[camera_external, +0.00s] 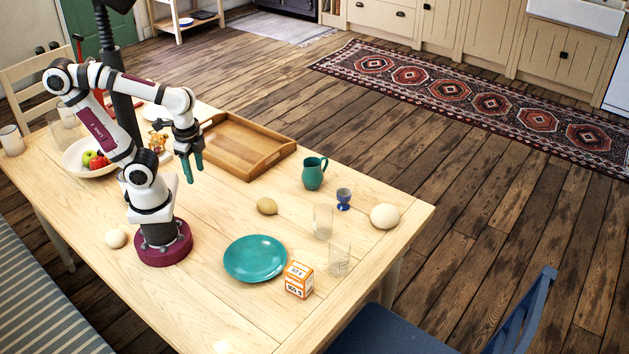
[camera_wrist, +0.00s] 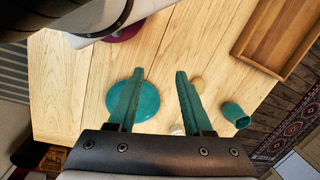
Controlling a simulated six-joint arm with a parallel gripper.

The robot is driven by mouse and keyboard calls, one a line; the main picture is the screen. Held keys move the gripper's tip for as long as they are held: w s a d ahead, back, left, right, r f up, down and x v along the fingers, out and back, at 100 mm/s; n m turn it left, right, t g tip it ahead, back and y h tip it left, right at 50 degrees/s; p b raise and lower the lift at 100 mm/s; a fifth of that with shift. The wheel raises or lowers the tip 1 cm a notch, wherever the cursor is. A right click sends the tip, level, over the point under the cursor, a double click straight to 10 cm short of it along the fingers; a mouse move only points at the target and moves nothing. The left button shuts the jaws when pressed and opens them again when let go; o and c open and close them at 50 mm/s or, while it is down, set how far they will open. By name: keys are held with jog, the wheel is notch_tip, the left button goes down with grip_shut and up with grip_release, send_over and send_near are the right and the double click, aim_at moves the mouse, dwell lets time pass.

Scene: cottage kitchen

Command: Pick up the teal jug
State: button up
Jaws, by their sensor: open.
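The teal jug (camera_external: 314,173) stands upright on the wooden table in the external view, right of the tray, its handle toward the right. In the wrist view the jug (camera_wrist: 236,115) shows at the lower right, beyond the right finger. My gripper (camera_external: 193,170) is open and empty, with teal fingers pointing down, above the table to the left of the jug and well apart from it.
A wooden tray (camera_external: 223,163) lies behind the gripper. Near the jug are a blue egg cup (camera_external: 343,198), a potato-like item (camera_external: 267,206), clear glasses (camera_external: 322,222) and a pale round object (camera_external: 384,216). A teal plate (camera_external: 255,258) and an orange box (camera_external: 298,279) lie nearer.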

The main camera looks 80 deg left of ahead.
jog(key=w+a+r+n+t, duration=0.1)
jog(key=w+a+n, duration=0.1)
jog(key=w, duration=0.5)
jog(key=w+a+r+n, duration=0.2)
jog(key=w+n, duration=0.1)
jog(key=w, duration=0.3)
jog(key=n+t+y, duration=0.1)
jog(key=n+t, duration=0.2)
jog(key=n, duration=0.6)
send_near(325, 158)
jog(key=x, duration=1)
jog(key=shift+s+a, duration=0.1)
jog(key=shift+a, duration=0.2)
jog(key=shift+a+f, duration=0.1)
jog(key=shift+f, duration=0.25)
grip_shut()
jog(key=shift+r, duration=0.1)
